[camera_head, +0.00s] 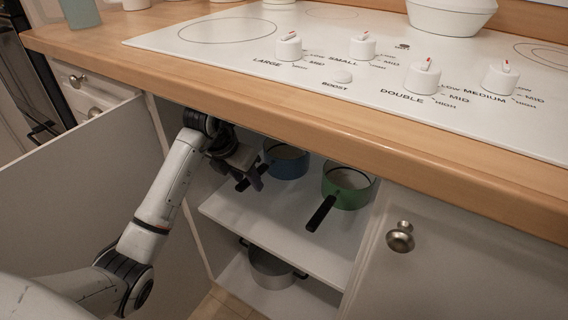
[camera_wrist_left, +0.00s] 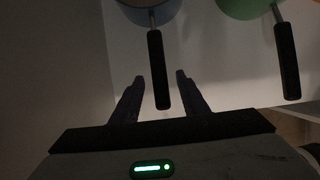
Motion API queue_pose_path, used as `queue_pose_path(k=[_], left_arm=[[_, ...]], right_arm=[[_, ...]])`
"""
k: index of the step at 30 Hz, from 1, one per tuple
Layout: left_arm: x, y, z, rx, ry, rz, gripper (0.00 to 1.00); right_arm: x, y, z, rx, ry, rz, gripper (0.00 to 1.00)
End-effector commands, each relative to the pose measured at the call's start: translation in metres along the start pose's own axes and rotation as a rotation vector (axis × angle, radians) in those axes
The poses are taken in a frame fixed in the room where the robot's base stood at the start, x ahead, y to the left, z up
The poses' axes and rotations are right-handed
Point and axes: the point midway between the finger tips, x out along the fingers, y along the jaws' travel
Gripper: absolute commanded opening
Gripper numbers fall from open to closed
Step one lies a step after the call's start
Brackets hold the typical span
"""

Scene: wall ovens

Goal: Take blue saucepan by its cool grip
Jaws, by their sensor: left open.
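The blue saucepan (camera_head: 285,161) stands on the upper shelf inside the open cabinet under the counter. Its rim shows at the top of the left wrist view (camera_wrist_left: 148,10). Its black handle (camera_wrist_left: 157,68) points toward my left gripper (camera_wrist_left: 158,82). The gripper is open, with one finger on each side of the handle's end and a visible gap on both sides. In the head view my left gripper (camera_head: 256,178) is at the cabinet opening and partly covers the handle. My right gripper is not in view.
A green saucepan (camera_head: 347,187) with a black handle (camera_head: 321,213) stands to the right on the same shelf (camera_head: 290,228). A grey pot (camera_head: 270,268) is on the lower shelf. The wooden counter edge (camera_head: 300,115) overhangs my arm. The open cabinet door (camera_head: 80,195) is at left.

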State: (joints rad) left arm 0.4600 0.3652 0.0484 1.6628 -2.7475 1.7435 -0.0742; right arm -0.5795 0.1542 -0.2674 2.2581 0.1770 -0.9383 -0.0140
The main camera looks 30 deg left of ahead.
Motion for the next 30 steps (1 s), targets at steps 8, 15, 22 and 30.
queue_pose_path(k=[8, 15, 22, 30], left_arm=[[0.039, -0.002, 0.006, -0.001, 0.000, -0.003, 0.41], [0.053, 0.000, 0.008, 0.001, -0.002, 0.000, 0.41], [0.053, 0.000, 0.008, 0.001, -0.001, 0.000, 0.30], [0.053, 0.000, 0.007, 0.001, -0.001, 0.000, 0.00]], right_arm=[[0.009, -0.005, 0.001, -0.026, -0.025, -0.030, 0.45], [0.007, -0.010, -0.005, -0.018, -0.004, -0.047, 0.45], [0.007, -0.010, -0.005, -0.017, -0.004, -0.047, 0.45], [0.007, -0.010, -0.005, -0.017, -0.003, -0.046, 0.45]])
